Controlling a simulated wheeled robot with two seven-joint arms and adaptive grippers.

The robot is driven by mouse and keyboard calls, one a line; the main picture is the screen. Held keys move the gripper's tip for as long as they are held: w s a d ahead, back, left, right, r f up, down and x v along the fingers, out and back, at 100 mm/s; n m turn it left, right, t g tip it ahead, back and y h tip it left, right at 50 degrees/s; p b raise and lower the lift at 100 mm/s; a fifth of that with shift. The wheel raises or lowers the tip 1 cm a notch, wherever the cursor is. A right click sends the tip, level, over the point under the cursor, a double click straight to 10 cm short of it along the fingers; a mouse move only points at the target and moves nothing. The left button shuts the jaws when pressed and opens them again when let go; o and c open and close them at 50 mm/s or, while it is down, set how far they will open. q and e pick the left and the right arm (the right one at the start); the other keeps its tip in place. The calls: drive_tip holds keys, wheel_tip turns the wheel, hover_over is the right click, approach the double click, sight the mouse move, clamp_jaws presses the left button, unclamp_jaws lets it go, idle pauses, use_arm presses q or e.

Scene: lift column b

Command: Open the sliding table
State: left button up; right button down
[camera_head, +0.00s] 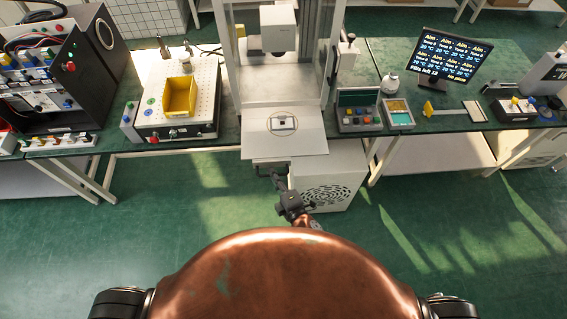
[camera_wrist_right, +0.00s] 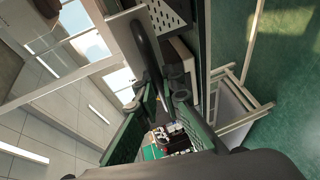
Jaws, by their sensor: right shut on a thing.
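The sliding table (camera_head: 305,142) is a white plate with a circle mark and a small square part (camera_head: 283,123) on it. It sticks out from the front of the white machine, over the bench edge. My right gripper (camera_head: 272,172) is just below its front edge. In the right wrist view, my right gripper (camera_wrist_right: 162,92) has its fingertips closed around a dark bar-like handle (camera_wrist_right: 143,40). In the head view the handle is too small and covered to make out. My left gripper is not in view.
The white machine frame (camera_head: 229,75) stands behind the plate. A vented white box (camera_head: 330,190) stands on the floor below it. Green floor in front is open.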

drive_tip(key=shift+s, duration=0.5)
drive_tip(key=c, duration=2)
unclamp_jaws()
drive_tip(key=shift+c, duration=0.2)
drive_tip(key=shift+d, duration=0.1)
drive_tip(key=v, duration=1.2)
